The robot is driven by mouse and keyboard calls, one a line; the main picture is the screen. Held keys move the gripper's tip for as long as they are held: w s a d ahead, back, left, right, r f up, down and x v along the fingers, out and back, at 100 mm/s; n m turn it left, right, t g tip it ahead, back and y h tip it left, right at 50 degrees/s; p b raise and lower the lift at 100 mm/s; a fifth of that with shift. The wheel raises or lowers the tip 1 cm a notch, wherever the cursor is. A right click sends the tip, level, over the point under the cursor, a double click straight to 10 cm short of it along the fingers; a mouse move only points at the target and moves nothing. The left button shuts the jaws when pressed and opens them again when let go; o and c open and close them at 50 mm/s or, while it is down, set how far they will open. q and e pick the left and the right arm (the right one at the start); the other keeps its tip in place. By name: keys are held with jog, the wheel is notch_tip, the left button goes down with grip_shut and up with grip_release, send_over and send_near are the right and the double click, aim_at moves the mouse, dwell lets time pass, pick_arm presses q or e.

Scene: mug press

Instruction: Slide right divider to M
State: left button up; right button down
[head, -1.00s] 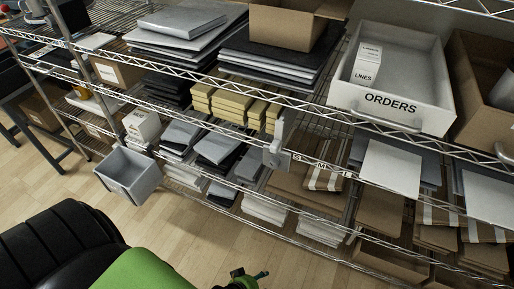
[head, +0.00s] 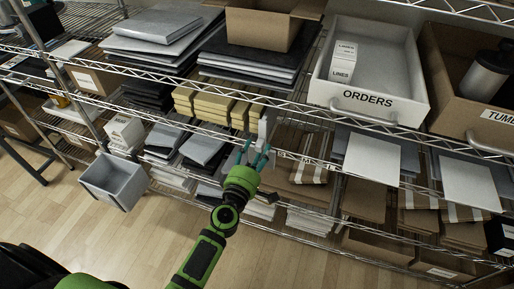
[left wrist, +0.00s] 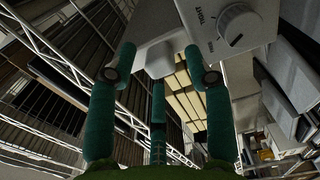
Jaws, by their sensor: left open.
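The divider (head: 264,127) is a pale upright plate on the front rail of the middle shelf, partly hidden by my left gripper. In the left wrist view its light grey bracket (left wrist: 205,25) shows a round knob marked TIGHT and a short tab between my fingertips. My left gripper (head: 254,153) is open at the divider, with its teal fingers pointing up. In the left wrist view the fingers (left wrist: 160,62) stand on either side of the tab; I cannot tell whether they touch it. A small label strip (head: 300,160) lies on the rail just right of the divider; its letters are unreadable now.
Yellow stacks (head: 210,106) sit left of the divider, and brown envelopes (head: 290,178) to its right. The wire rail (head: 345,178) runs along the front. A white ORDERS bin (head: 420,95) stands above. A grey bin (head: 112,182) hangs at the left.

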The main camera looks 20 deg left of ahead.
pick_arm(q)
jog(key=shift+w, duration=0.75)
grip_shut()
jog(key=d, duration=0.7)
jog(key=shift+s+d, duration=0.15)
jog(key=shift+d, duration=0.15)
grip_release()
